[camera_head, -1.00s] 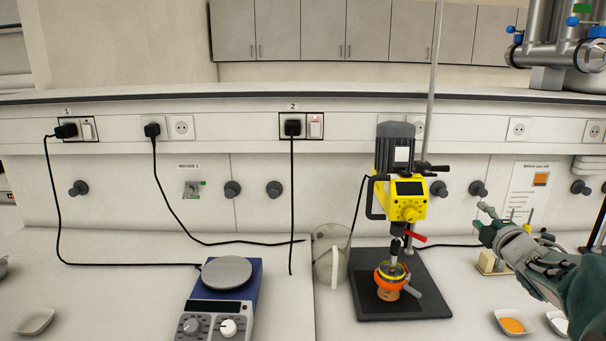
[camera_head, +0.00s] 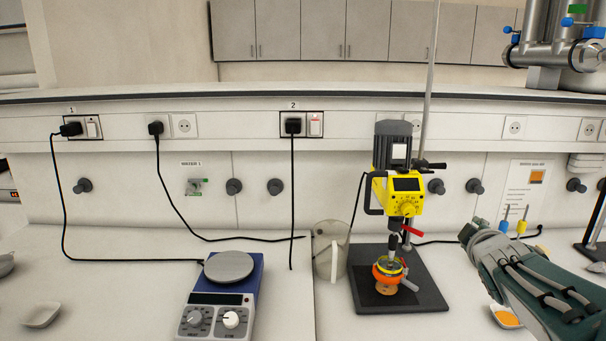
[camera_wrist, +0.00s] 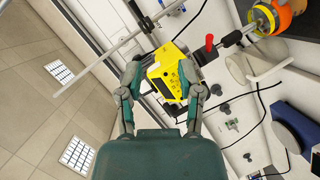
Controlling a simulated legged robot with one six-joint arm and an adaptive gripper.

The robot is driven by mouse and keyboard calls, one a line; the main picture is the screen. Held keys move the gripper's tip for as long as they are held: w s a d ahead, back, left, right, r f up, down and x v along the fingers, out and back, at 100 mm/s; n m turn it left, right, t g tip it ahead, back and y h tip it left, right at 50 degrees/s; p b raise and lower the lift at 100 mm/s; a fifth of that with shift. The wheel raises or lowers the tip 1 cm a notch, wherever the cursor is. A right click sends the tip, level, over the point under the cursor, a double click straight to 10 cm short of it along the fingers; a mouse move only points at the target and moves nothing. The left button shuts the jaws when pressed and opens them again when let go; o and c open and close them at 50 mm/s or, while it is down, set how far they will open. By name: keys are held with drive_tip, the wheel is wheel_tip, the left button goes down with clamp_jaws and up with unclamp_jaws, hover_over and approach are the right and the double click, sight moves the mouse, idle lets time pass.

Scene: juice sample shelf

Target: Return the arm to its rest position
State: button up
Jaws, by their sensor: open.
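My arm (camera_head: 530,275) comes in from the right edge in the head view, over the bench and right of the yellow stirrer. Its front end there hides the finger shape. In the wrist view my gripper (camera_wrist: 160,92) has its two fingers spread apart with nothing held between them. The yellow overhead stirrer (camera_head: 405,190) stands beyond the fingers, and its yellow body also shows between them in the wrist view (camera_wrist: 175,82).
An orange-ringed vessel (camera_head: 388,277) sits under the stirrer on a black base (camera_head: 425,298). A clear jug (camera_head: 330,250) and a blue hotplate (camera_head: 225,295) stand to the left. A dish of orange material (camera_head: 507,317) lies beneath my arm. Cables run along the back.

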drive_tip(key=s+a+f+m+g+y, duration=0.1)
drive_tip(key=s+a+f+m+g, duration=0.2)
drive_tip(key=s, duration=0.5)
drive_tip(key=s+a+f+m+g+y, duration=0.1)
drive_tip(key=s+a+f+m+g, duration=0.2)
drive_tip(key=s+a+f, duration=0.2)
drive_tip(key=s+a+f+m+g+y, duration=0.2)
drive_tip(key=s+a+f+m+g, duration=0.1)
drive_tip(key=s+a, duration=0.6)
drive_tip(key=s+f, duration=0.1)
drive_tip(key=s, duration=0.3)
